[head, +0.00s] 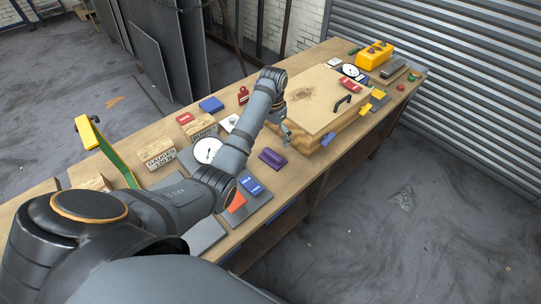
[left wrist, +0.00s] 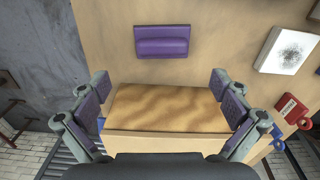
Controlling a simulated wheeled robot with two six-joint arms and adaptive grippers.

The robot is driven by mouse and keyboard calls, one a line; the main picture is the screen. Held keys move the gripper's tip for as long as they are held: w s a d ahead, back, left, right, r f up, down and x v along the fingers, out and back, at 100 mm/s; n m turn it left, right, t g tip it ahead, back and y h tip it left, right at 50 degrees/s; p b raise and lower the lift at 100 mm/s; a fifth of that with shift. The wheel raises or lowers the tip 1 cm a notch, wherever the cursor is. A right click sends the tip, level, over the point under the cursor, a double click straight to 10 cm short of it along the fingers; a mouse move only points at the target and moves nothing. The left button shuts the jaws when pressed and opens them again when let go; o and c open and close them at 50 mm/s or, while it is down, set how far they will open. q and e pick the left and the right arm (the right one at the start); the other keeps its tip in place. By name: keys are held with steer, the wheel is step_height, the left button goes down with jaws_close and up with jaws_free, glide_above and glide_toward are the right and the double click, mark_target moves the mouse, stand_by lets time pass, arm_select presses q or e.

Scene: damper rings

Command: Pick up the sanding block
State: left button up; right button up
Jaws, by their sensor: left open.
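The purple block (head: 272,158) with a raised ridge looks like the sanding block, though no label confirms it. It lies flat on the workbench, just left of the wooden box. It also shows in the left wrist view (left wrist: 162,41), at the top centre and beyond the span of the fingers. My left gripper (head: 286,138) is open and empty, above the bench between the purple block and the box. Its two purple-padded fingers (left wrist: 161,98) stand wide apart in the left wrist view, with the box side between them. My right gripper is not in view.
The wooden box (head: 318,99) with a pale lid stands close to my left gripper. A blue clip (head: 327,139) is at its near side. A white pad (left wrist: 287,50) and a red tag (left wrist: 291,108) lie to the side. Bare bench surrounds the purple block.

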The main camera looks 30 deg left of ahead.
arm_select(q)
glide_above(273, 153)
steer(key=s, duration=0.1)
step_height(273, 153, down, 4)
steer(key=shift+d+f+p, duration=0.1)
steer(key=shift+f+p, duration=0.05)
steer(key=shift+p, duration=0.15)
steer(key=shift+w+f, duration=0.1)
steer(key=shift+f, duration=0.6)
steer(key=f, duration=0.3)
steer(key=f+p, duration=0.1)
steer(key=shift+w+f, duration=0.15)
steer(key=shift+w, duration=0.15)
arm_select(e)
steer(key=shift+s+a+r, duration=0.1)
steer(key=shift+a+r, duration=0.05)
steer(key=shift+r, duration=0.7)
arm_select(q)
steer(key=c, duration=1)
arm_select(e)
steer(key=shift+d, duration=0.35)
